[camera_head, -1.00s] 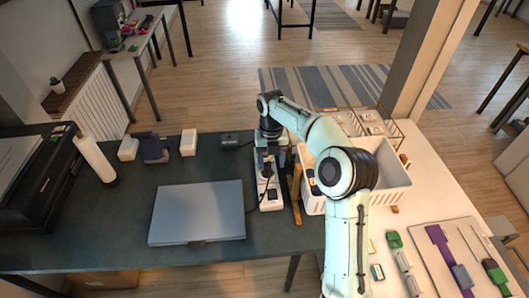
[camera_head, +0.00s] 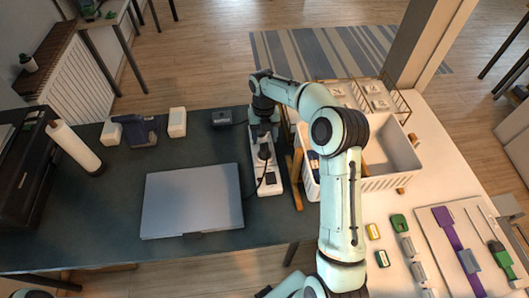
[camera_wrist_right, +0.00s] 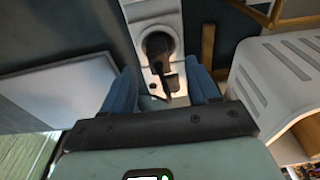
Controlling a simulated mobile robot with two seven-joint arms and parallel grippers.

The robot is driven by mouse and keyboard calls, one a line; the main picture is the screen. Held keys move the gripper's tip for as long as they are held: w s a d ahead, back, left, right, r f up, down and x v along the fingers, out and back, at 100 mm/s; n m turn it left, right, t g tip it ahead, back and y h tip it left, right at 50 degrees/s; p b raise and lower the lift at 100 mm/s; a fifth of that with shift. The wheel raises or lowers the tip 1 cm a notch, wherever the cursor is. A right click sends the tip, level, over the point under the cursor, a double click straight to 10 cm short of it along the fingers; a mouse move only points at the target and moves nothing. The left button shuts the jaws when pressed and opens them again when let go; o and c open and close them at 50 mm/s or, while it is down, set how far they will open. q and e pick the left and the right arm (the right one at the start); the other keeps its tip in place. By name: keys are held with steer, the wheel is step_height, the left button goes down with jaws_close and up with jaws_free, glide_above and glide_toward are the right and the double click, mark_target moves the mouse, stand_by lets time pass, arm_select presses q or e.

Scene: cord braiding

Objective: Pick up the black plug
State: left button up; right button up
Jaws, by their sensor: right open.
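The black plug (camera_head: 264,153) stands in a socket of the white power strip (camera_head: 270,187), and a dark cable runs from it toward the laptop. My right gripper (camera_head: 263,131) is over the far part of the strip, pointing down. In the right wrist view my right gripper (camera_wrist_right: 163,88) is open, with its two blue fingers apart. The black plug (camera_wrist_right: 158,45) shows there in its round socket, beyond the gap between the fingers, with nothing held. My left gripper is not in view.
A closed grey laptop (camera_head: 192,202) lies left of the strip. A black adapter box (camera_head: 222,118) sits at the table's far edge. A wooden bar (camera_head: 294,180) and a white basket (camera_head: 385,181) stand close on the right. The dark tabletop in front of the strip is clear.

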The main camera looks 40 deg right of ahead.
mark_target(264, 146)
steer(key=f, duration=0.3)
steer(key=s+f, duration=0.1)
steer(key=shift+a+f+b, duration=0.3)
steer(key=shift+a+f, duration=0.05)
steer(key=shift+a, duration=0.05)
steer(key=shift+f, duration=0.4)
steer(key=shift+w, duration=0.1)
jaws_close()
